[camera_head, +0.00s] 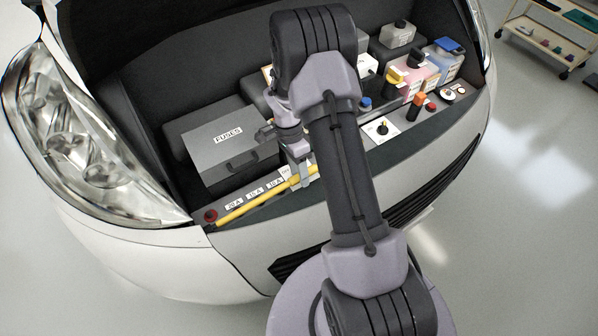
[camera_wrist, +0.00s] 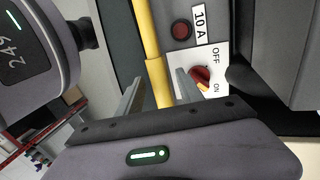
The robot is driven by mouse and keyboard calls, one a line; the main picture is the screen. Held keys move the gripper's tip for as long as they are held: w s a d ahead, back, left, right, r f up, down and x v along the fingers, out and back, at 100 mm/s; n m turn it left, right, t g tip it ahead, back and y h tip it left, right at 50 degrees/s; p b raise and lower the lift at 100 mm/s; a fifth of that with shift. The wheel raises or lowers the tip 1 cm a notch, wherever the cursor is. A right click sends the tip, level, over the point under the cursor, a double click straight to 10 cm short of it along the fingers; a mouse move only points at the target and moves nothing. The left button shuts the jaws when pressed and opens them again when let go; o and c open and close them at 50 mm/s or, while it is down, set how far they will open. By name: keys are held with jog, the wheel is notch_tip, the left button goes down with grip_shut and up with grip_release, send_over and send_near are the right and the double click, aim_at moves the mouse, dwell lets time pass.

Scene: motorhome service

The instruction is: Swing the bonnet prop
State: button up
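The yellow bonnet prop (camera_head: 248,205) lies low along the front ledge of the motorhome, its left end beside a dark red round fitting (camera_head: 210,216). My gripper (camera_head: 301,178) is over the prop's right part. In the wrist view the prop (camera_wrist: 148,35) runs between the two fingers of my gripper (camera_wrist: 160,82). The fingers stand apart, one on each side of the rod, with a narrow gap showing. The prop's far end is partly hidden by my gripper and arm. The bonnet's underside is not clearly visible.
A grey FUSES box (camera_head: 215,145) stands behind the prop. Beside it are an OFF/ON switch (camera_wrist: 201,76) and a 10 A button (camera_wrist: 181,30). Bottles with coloured caps, such as a blue one (camera_head: 446,58), stand right. The left headlight (camera_head: 75,140) flanks the bay.

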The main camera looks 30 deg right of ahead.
grip_shut()
dwell(1.2)
